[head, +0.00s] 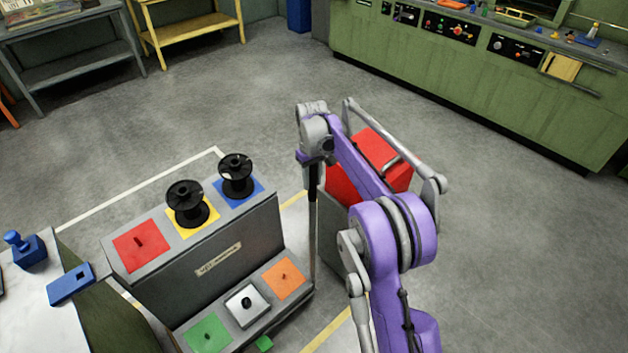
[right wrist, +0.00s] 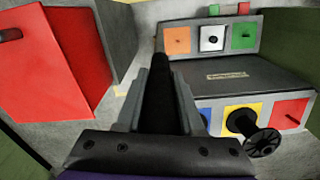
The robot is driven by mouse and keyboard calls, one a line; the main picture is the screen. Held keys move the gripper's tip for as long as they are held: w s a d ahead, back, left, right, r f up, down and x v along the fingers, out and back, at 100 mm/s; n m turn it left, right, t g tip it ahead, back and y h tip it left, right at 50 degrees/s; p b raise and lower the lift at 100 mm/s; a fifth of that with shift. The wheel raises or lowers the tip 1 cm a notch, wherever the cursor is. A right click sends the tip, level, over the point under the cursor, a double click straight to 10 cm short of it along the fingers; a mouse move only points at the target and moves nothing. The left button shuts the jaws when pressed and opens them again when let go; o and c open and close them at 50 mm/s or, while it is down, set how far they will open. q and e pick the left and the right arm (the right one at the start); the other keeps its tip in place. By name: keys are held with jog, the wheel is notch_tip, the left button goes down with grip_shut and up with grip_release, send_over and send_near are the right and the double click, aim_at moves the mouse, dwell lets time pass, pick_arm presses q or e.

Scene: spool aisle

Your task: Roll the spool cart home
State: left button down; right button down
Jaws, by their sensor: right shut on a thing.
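The spool cart (head: 192,268) is a grey stepped cart at lower left in the head view, with coloured squares on two levels. Two black spools stand on its upper level, one on the yellow square (head: 187,203) and one on the blue (head: 236,174). The red square (head: 141,246) is without a spool. My right gripper (head: 314,165) is at the cart's right end, shut on a dark upright bar (head: 313,215). In the right wrist view the dark bar (right wrist: 160,95) lies between the grey fingers; its join to the cart is unclear. My left gripper is not in view.
A red box (head: 378,150) stands just right of the bar, partly behind my right arm. A bench (head: 20,325) is close to the cart's left. White (head: 130,190) and yellow (head: 328,332) floor lines run around the cart. Open floor (head: 240,95) lies beyond, before green cabinets (head: 460,85).

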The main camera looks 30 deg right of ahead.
jog(key=shift+w+r, duration=0.1)
jog(key=shift+w, duration=0.05)
jog(key=c, duration=0.8)
grip_release()
jog(key=shift+a, duration=0.1)
jog(key=shift+c, duration=0.2)
jog(key=shift+o, duration=1.4)
jog(key=shift+w, duration=0.2)
jog(key=shift+s, duration=0.15)
notch_tip(320, 180, up, 11)
jog(key=shift+f+p, duration=0.2)
jog(key=shift+p, duration=0.2)
